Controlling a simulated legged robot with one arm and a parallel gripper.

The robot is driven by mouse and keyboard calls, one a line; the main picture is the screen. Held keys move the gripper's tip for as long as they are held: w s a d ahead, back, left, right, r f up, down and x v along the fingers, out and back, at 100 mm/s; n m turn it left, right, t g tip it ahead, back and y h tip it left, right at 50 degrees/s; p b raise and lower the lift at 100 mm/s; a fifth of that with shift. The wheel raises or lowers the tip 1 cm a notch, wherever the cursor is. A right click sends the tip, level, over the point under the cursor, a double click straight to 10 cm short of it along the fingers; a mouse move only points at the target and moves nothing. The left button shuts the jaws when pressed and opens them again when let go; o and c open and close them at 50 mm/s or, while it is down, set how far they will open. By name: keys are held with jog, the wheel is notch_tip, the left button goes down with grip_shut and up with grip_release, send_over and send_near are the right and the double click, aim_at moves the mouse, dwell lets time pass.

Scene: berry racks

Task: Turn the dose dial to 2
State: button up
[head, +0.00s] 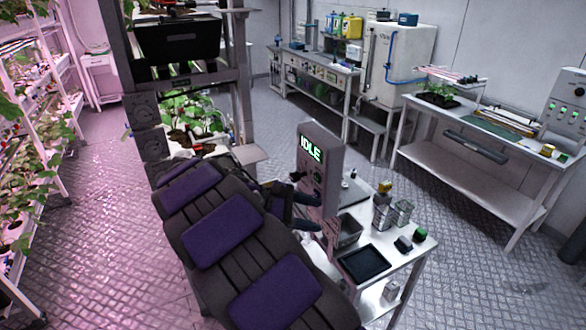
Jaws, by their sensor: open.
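A grey upright panel (328,160) stands at the left end of a white bench, with a lit green screen reading IDLE (310,148). Small controls and green lights show below the screen. A dark knob-like shape (297,177) is at the panel's left edge; I cannot tell whether it is the dose dial, and no dial number is readable. My gripper (317,212) is dark and close to the lower part of the panel. It is open, with nothing seen between its fingers. My dark, purple-padded body hides part of it, and I cannot tell whether it touches the panel.
A long white table (480,170) stands at the right. Plant racks (40,140) line the left. Patterned floor is clear between the bench and the tables.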

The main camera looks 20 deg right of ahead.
jog(key=w+a+n+t+h+p, duration=0.2)
jog(key=w+a+n+h+p, duration=0.25)
jog(key=w, duration=0.75)
jog(key=n+t+h+p, duration=0.1)
jog(key=n+t+p, duration=0.1)
jog(key=n+t, duration=0.15)
send_near(291, 177)
jog(key=shift+g, duration=0.35)
jog(key=d, duration=1)
jog(key=shift+w+d, duration=0.2)
jog(key=shift+w, duration=0.05)
jog(key=shift+r, duration=0.1)
jog(key=c, duration=1.1)
